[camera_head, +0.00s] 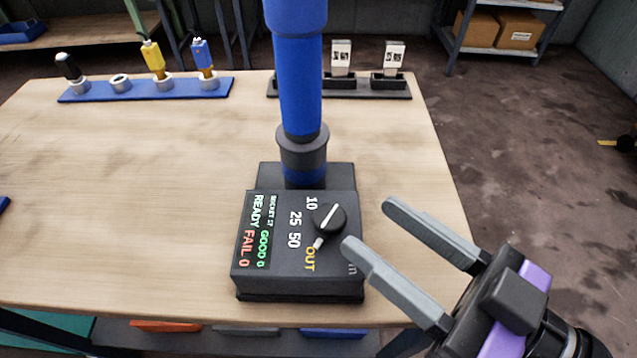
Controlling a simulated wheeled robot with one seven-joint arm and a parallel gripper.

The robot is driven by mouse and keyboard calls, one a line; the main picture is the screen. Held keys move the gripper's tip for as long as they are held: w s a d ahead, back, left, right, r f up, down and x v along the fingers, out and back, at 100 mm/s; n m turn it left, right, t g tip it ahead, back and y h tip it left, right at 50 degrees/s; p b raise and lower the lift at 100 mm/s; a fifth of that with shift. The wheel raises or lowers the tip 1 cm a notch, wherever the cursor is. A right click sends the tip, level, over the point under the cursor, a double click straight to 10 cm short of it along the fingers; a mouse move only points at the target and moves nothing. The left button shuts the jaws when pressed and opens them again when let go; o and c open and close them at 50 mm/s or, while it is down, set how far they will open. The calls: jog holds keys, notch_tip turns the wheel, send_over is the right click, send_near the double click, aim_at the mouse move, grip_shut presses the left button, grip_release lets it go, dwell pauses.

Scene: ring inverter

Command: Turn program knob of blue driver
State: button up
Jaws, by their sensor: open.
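The blue driver (300,95) stands upright behind a dark control box (300,285) on the table. The box's sloped face carries a round black program knob (328,217) with a pale pointer line. Labels 10, 25, 50 and a yellow OUT run along the knob's left side and below it. A small pale mark lies between the knob and OUT. A display on the face's left reads READY, GOOD 0 and FAIL 0. My gripper (366,225) is open and empty, at the box's right side, with its fingers pointing left toward the knob. No contact with the knob shows.
The wooden table (150,220) is mostly clear left of the box. A blue rack (145,91) with several tools stands at the back left. A black rack (355,92) with white-tagged pieces stands behind the driver. Colored bins (335,333) sit under the front edge.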

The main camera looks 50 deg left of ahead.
aim_at(306, 214)
jog(key=shift+s+a+r+n+g, duration=0.1)
jog(key=shift+s+a+n+g, duration=0.1)
jog(key=shift+s+n+g, duration=0.25)
jog(key=shift+s+a+r+n+g, duration=0.1)
jog(key=shift+s+a+n+g, duration=0.1)
jog(key=shift+s+n+g, duration=0.2)
jog(key=shift+s+a, duration=0.15)
jog(key=shift+a, duration=0.2)
jog(key=shift+x, duration=3.5)
jog(key=shift+f, duration=0.2)
grip_shut()
